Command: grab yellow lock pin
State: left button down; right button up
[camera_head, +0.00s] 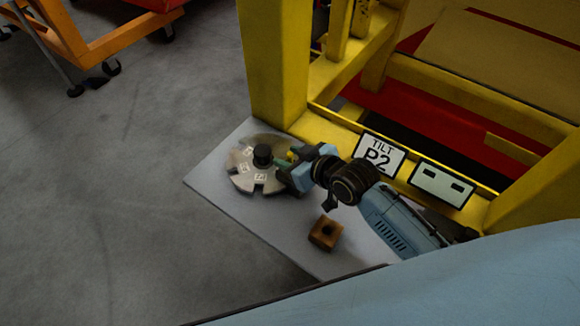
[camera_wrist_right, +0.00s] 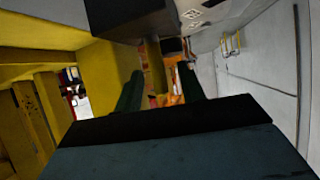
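A small yellow piece (camera_head: 292,155), which looks like the yellow lock pin, shows at the right edge of a round notched metal disc (camera_head: 245,178). My right gripper (camera_head: 287,168) reaches in from the right at that edge, beside the yellow piece and partly covering it. In the right wrist view its two dark fingers (camera_wrist_right: 160,85) stand apart, with yellow and orange patches seen between them. I cannot tell whether one of these patches is the pin, or whether the fingers touch it. My left gripper is not in view.
The disc, with a black knob (camera_head: 262,155), lies on a grey plate (camera_head: 213,178). A brown block with a hole (camera_head: 325,233) sits nearer. A yellow frame (camera_head: 275,60) with a "TILT P2" sign (camera_head: 379,155) stands behind. An orange cart (camera_head: 110,38) is far left; open floor lies left.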

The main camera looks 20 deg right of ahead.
jog(key=shift+x, duration=1.1)
grip_shut()
jog(key=shift+r, duration=0.15)
